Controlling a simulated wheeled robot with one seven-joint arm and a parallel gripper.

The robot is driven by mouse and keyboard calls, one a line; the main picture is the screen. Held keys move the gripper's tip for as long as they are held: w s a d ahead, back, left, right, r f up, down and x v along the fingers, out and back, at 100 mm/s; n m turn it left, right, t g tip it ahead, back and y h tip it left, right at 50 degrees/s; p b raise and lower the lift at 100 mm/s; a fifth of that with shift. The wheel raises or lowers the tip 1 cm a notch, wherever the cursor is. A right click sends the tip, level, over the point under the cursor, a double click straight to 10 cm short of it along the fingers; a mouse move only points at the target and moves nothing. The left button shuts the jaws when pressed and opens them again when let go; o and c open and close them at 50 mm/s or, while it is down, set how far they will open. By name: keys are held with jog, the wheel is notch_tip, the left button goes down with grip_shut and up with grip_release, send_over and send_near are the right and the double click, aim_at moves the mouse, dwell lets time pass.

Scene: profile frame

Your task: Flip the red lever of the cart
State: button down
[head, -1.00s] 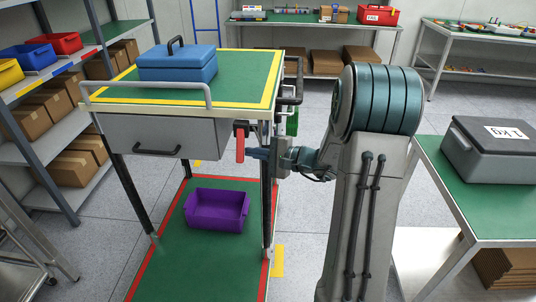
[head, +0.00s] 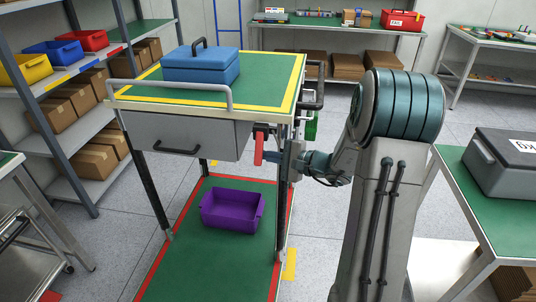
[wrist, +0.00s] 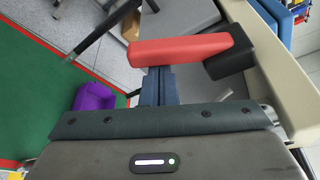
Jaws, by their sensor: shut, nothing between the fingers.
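The red lever (head: 258,149) hangs down from a dark mount at the right front corner of the cart (head: 203,104), just right of its grey drawer. In the wrist view the red lever (wrist: 182,49) lies across the picture, with its dark mount (wrist: 231,54) at the right. My gripper (head: 271,156) is shut and empty. Its blue fingers (wrist: 159,86) are together in the wrist view, with their tips right at the lever's edge. They appear to touch the lever, but I cannot tell for sure.
A blue toolbox (head: 201,66) stands on the cart's green top, and a purple bin (head: 232,209) sits on its lower shelf. A table with a grey case (head: 500,165) is at the right. Shelving with boxes (head: 78,115) stands at the left.

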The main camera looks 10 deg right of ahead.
aim_at(256, 156)
jog(key=s+m+p, duration=0.1)
jog(key=p, duration=0.1)
jog(key=a+r+m+g+p, duration=0.1)
jog(key=m+p, duration=0.1)
jog(key=s+r+m+g+p, duration=0.1)
jog(key=p, duration=0.1)
jog(key=shift+s+a+r, duration=0.15)
jog(key=shift+s, duration=0.2)
jog(key=m+p, duration=0.1)
jog(key=p, duration=0.1)
jog(key=s+r+m+g+p, duration=0.1)
jog(key=m+p, duration=0.1)
jog(key=r+m+g+p, duration=0.1)
jog(key=p, duration=0.1)
jog(key=shift+s+a+r+y, duration=0.25)
jog(key=shift+s+a+y, duration=0.05)
jog(key=shift+s+a, duration=0.1)
jog(key=shift+r+p, duration=0.15)
jog(key=shift+p, duration=0.25)
